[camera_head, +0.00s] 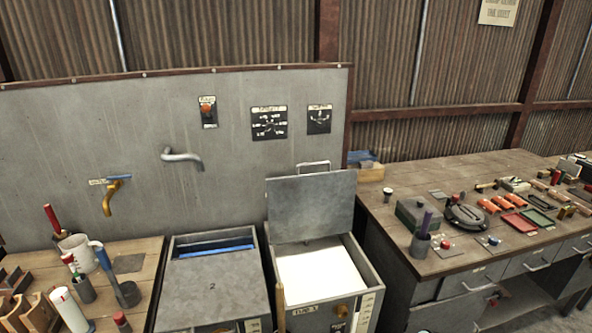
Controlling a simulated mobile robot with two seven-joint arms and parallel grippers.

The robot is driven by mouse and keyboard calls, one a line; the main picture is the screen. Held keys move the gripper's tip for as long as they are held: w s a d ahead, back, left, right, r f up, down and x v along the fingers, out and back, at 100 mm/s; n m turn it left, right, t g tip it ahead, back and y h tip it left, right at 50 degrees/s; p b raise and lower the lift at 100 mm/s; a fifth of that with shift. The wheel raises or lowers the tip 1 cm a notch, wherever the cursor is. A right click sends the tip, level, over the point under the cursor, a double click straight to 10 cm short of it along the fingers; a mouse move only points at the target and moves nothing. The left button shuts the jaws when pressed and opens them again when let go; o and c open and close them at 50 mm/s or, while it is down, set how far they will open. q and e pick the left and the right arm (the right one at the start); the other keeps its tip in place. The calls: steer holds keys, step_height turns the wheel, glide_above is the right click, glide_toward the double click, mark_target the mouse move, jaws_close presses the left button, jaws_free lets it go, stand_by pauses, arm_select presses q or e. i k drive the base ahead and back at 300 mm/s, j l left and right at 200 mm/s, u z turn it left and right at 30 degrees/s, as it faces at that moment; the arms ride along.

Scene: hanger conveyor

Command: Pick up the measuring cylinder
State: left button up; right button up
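Neither of my grippers is in view.
Taps (112,196) stick out of the grey panel. The right bench (400,180) holds many small tools and parts.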

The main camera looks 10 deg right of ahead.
mark_target(58, 292)
steer(key=u, duration=1.35)
